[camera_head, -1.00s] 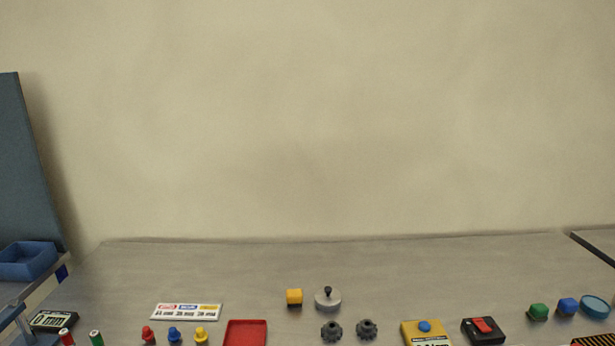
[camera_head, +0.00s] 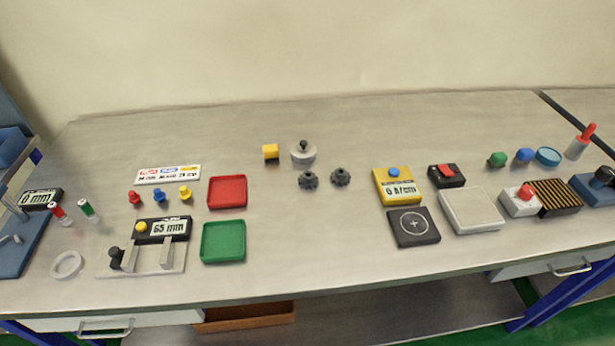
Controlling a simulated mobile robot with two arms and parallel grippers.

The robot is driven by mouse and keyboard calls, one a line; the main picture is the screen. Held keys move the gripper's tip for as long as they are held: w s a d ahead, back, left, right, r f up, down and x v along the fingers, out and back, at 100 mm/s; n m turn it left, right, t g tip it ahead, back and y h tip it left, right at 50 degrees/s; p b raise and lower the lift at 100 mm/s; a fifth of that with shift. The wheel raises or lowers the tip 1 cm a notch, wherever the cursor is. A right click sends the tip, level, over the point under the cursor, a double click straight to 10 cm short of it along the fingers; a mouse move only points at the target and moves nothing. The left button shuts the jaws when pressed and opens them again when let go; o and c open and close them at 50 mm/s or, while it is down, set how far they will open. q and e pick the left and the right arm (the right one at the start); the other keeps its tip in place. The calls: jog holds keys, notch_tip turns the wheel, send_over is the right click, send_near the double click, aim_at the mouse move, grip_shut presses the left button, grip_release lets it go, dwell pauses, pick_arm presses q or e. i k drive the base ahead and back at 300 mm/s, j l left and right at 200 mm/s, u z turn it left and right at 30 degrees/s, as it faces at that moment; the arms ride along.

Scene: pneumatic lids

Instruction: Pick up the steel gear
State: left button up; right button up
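Two dark grey toothed gears lie side by side on the metal workbench (camera_head: 330,240), near its middle. One is the left gear (camera_head: 308,180) and the other is the right gear (camera_head: 341,177). They look alike, and I cannot tell from this view which one is steel. A round grey metal piece with a black knob (camera_head: 303,152) stands just behind them. Neither of my grippers is in view.
A red tray (camera_head: 227,192) and a green tray (camera_head: 223,242) lie left of the gears. A gauge with a "65 mm" display (camera_head: 146,258) stands farther left. A yellow device (camera_head: 398,186) and a white plate (camera_head: 471,211) are on the right. The bench front between is clear.

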aim_at(308, 179)
jog(key=l, duration=1.45)
